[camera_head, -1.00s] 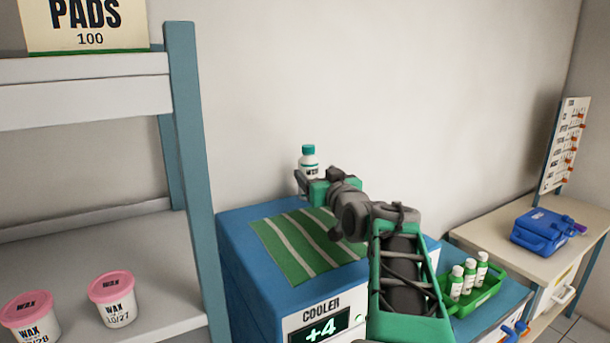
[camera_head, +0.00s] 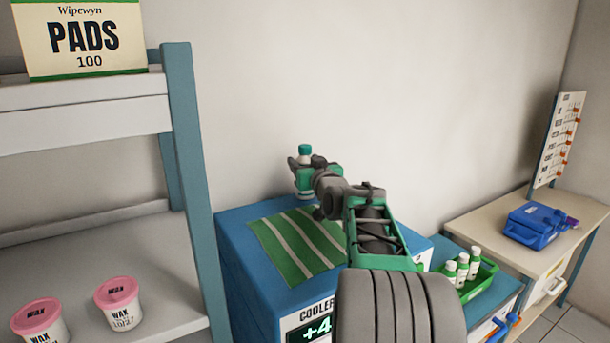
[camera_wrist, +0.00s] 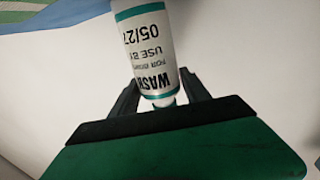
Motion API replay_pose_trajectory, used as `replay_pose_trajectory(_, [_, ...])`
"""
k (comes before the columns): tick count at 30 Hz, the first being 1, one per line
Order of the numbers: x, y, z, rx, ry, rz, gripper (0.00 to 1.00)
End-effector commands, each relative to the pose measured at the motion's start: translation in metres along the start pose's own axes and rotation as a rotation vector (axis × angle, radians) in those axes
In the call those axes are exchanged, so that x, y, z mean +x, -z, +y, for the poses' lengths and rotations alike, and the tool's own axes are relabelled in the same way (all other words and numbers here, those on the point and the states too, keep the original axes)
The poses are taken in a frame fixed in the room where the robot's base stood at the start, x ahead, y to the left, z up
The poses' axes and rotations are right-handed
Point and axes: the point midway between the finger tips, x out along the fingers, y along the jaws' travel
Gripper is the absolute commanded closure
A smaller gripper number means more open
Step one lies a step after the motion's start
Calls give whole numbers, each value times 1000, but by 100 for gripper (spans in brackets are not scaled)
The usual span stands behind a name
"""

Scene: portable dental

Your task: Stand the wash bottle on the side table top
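The wash bottle (camera_wrist: 150,45) is white with a teal cap (camera_head: 305,150) and a label reading "WASH". My gripper (camera_head: 304,180) is shut on it, with one finger on each side in the wrist view. A beige-topped table (camera_head: 484,218) stands at the far right, apparently the side table. It bears a blue case (camera_head: 540,225) and a board with orange tabs (camera_head: 560,140).
The blue cooler (camera_head: 232,250) has a green striped mat (camera_head: 285,250) on top. A green tray (camera_head: 482,284) with several small bottles stands on a blue surface right of it. A shelf post (camera_head: 187,180) rises at left; wax tubs (camera_head: 122,302) sit on the shelf.

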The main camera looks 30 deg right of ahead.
Motion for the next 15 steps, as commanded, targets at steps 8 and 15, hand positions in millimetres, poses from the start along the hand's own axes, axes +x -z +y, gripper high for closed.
replay_pose_trajectory(8, [0,0,0,0,0,0,69])
replay_pose_trajectory(15, [0,0,0,0,0,0,89])
